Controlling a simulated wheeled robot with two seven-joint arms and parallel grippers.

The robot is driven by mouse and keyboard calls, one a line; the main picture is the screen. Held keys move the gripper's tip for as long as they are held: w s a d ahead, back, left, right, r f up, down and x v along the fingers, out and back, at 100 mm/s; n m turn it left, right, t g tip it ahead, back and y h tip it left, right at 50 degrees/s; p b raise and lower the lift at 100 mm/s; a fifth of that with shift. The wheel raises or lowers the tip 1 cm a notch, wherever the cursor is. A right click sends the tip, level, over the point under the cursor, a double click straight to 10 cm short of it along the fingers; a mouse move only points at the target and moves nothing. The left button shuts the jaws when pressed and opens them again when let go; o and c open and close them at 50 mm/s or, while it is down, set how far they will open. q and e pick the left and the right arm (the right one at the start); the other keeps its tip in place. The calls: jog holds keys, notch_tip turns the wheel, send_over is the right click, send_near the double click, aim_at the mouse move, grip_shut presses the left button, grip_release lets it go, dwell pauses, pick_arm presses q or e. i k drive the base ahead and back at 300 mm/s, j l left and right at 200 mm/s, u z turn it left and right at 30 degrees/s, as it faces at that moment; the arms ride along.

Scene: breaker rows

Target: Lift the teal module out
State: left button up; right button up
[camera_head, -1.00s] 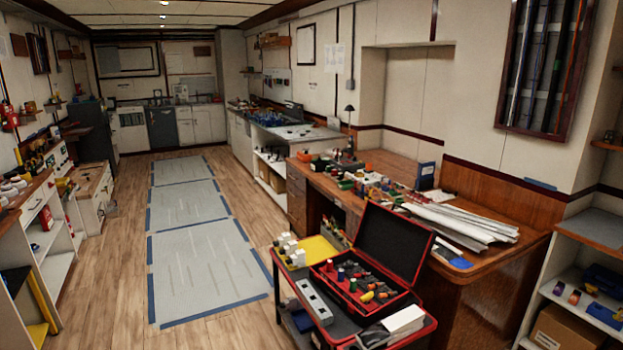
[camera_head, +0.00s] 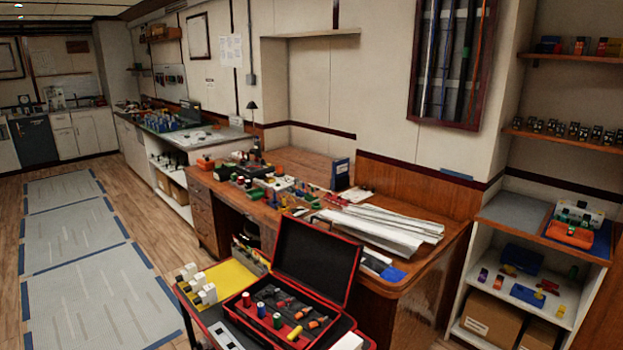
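I cannot pick out the teal module with certainty. On the shelf unit at the right, a small white holder (camera_head: 580,212) carries a few dark green or teal pieces, too small to tell apart. An orange piece (camera_head: 569,234) sits in front of it. On the far counter, a group of small blue and green pieces (camera_head: 162,120) stands close together, also too small to tell apart. Neither of my grippers shows in the view.
A red-edged cart with an open toolbox (camera_head: 314,262) stands close in front. Behind it is a wooden desk (camera_head: 425,255) with long white sheets (camera_head: 385,225). Open floor with taped grey mats (camera_head: 95,275) lies left.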

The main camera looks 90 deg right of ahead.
aim_at(565, 215)
jog(key=k+l+z, duration=0.1)
jog(key=l+z, duration=0.35)
jog(key=l, duration=0.2)
jog(key=l+z, duration=0.45)
jog(key=l, duration=0.25)
jog(key=l+z, duration=0.4)
jog(key=l, duration=0.3)
jog(key=l+z, duration=0.5)
jog(key=z, duration=0.25)
jog(key=i+l+z, duration=0.15)
jog(key=z, duration=0.2)
jog(key=l+z, duration=0.1)
jog(key=z, duration=0.4)
jog(key=i+l+z, duration=0.1)
jog(key=z, duration=0.4)
jog(key=i+l+z, duration=0.1)
jog(key=z, duration=0.85)
jog(key=i+u, duration=0.25)
jog(key=i, duration=0.15)
